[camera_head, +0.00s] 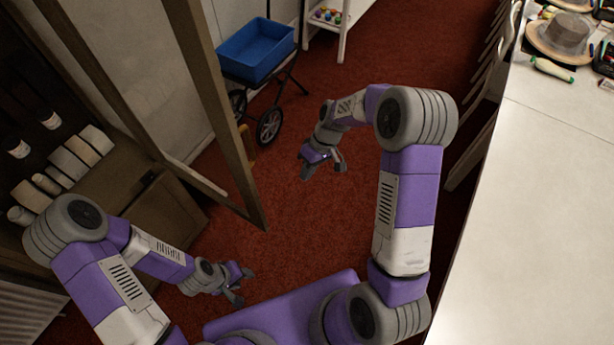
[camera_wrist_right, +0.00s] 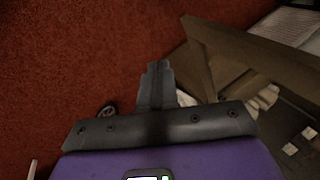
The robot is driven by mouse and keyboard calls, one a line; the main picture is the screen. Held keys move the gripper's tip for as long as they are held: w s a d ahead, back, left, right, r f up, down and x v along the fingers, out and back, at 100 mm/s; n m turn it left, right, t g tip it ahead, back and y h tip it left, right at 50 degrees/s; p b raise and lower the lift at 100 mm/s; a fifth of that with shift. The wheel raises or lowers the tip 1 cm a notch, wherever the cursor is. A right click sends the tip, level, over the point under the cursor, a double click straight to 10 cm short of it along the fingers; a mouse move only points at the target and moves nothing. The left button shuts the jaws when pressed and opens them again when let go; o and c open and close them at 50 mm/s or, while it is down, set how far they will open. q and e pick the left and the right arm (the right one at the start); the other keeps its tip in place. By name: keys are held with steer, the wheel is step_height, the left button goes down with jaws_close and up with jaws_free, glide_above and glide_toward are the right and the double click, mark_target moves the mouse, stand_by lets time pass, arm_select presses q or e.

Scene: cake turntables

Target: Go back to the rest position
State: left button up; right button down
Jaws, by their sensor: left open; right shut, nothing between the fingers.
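My left gripper (camera_head: 240,284) is at the lower left in the head view, open and empty above the red carpet. My right gripper (camera_head: 322,164) is near the middle of the head view, out in front over the carpet, with nothing in it. In the right wrist view its fingers (camera_wrist_right: 156,84) are together and empty. Both arms are bent, and neither gripper touches anything that I can see.
A wooden post (camera_head: 215,90) and cabinet (camera_head: 165,215) stand left. A blue bin (camera_head: 256,50) on a wheeled cart is behind. Carpet (camera_head: 270,225) between is clear.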

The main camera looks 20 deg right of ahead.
steer(key=shift+s+a+f, duration=0.15)
steer(key=shift+s+f, duration=0.1)
steer(key=shift+f, duration=0.5)
steer(key=s+a+f+m, duration=0.3)
steer(key=s+a+f, duration=0.1)
steer(key=s+f, duration=0.3)
steer(key=s+a+f+m+t, duration=0.1)
steer(key=s+a+f+m, duration=0.2)
steer(key=s+f, duration=0.5)
steer(key=s+a, duration=0.1)
steer(key=s, duration=0.1)
steer(key=shift+s+a+f+m+t+h, duration=0.2)
steer(key=shift+s+f+m+t+h, duration=0.05)
steer(key=shift+s+m+t+h, duration=0.1)
